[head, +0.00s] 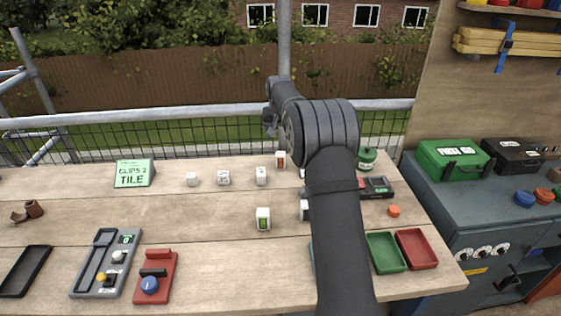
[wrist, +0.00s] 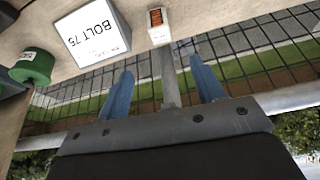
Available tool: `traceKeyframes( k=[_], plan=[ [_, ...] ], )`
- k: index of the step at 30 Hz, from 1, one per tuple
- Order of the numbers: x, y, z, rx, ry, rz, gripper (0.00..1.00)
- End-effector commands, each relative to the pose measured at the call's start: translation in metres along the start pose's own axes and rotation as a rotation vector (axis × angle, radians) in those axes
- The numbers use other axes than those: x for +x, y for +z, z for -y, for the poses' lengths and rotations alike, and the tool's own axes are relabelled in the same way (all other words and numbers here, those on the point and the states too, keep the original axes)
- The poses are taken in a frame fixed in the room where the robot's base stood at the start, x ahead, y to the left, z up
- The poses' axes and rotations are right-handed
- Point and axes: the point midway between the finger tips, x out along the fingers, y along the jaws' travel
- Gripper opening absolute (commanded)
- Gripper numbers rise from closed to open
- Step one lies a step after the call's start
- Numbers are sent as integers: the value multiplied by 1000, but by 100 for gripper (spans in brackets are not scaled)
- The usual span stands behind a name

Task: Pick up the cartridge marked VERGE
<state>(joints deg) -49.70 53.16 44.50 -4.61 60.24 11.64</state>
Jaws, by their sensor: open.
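Several small white cartridges stand on the wooden bench: a green-windowed one (head: 263,219), a red-windowed one (head: 280,160), and plainer ones at left (head: 191,179), centre (head: 223,178) and right (head: 261,176). Another (head: 304,210) is partly hidden by my arm. I cannot read VERGE on any of them. In the wrist view a white block marked BOLT 75 (wrist: 97,42) and a white cartridge with an orange-red window (wrist: 158,27) are at the top. My gripper (wrist: 163,72) is open with nothing between its blue fingers, apart from both. Its fingers are not clear in the head view.
A sign reading CLIPS 2 TILE (head: 134,174) stands at the back left. Grey (head: 88,287) and red (head: 157,262) fixtures and a black tray (head: 24,272) are in front. Green (head: 385,251) and red (head: 417,248) trays lie right. A metal rail (head: 200,112) runs behind the bench.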

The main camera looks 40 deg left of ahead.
Motion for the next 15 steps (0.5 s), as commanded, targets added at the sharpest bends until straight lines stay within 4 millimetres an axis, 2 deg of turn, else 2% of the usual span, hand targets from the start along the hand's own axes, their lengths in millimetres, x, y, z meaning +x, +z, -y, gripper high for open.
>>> traceKeyframes(
  k=[1,9,15],
  plan=[
    [13,1,0,1,1,4,62],
    [71,1,0,3,0,3,62],
    [99,0,0,4,0,1,62]
  ],
)
